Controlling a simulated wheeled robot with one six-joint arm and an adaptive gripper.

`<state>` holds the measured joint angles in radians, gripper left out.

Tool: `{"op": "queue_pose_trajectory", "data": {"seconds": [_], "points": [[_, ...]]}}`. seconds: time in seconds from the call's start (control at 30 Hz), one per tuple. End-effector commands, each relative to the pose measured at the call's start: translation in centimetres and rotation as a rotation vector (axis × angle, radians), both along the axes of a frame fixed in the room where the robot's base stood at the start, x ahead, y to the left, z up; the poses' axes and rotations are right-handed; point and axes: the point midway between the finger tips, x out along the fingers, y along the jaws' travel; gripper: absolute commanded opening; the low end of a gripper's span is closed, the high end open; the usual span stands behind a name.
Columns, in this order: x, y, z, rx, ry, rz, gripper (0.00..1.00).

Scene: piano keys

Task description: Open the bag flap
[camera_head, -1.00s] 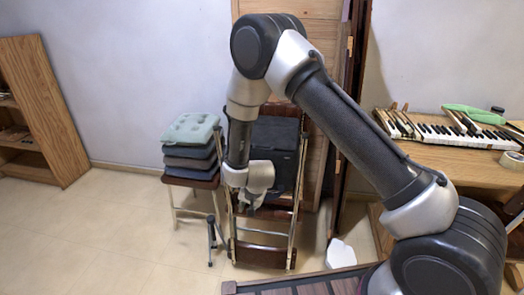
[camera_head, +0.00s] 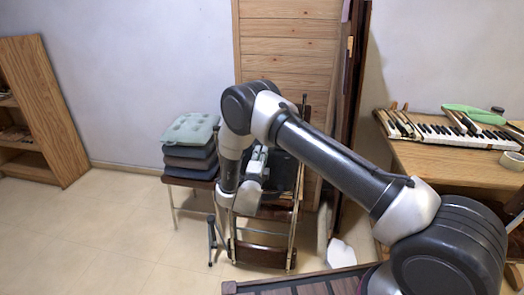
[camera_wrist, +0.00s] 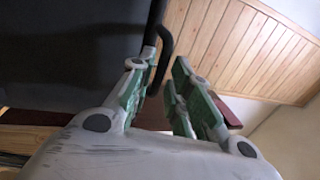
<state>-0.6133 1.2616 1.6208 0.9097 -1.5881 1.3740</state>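The black bag (camera_head: 285,172) rests on the folding chair in front of the wooden door, mostly hidden behind my arm. In the wrist view a large dark surface, seemingly the bag (camera_wrist: 70,55), fills the upper left. My gripper (camera_head: 258,160) is in front of the bag with its fingers pointing up. In the wrist view my gripper (camera_wrist: 160,92) is open, its green-and-grey fingers apart. A dark curved bar (camera_wrist: 164,48) shows beyond and between the fingertips. I cannot tell whether it is part of the bag or the chair, or whether the fingers touch it. The flap's state is hidden.
A stool with stacked cushions (camera_head: 190,132) stands just left of the chair (camera_head: 262,256). A wooden desk (camera_head: 440,165) with a piano keyboard (camera_head: 455,130) is at the right. A white object (camera_head: 341,252) lies on the floor. The floor at left is clear.

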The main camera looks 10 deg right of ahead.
Motion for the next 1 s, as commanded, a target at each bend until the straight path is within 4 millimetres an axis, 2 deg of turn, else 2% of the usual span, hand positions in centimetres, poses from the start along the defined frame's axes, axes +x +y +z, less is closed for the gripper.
{"op": "queue_pose_trajectory", "data": {"seconds": [0.2, 0.5, 0.63, 1.0], "points": [[2.3, -0.7, 0.4, 0.0, 0.0, 0.0, 0.19], [2.7, -0.8, 0.5, -0.002, 0.001, 0.001, 0.19], [2.6, -0.8, 0.5, -0.002, 0.002, 0.001, 0.0], [2.6, -0.8, 0.8, 0.003, 0.012, 0.001, 0.0]]}}
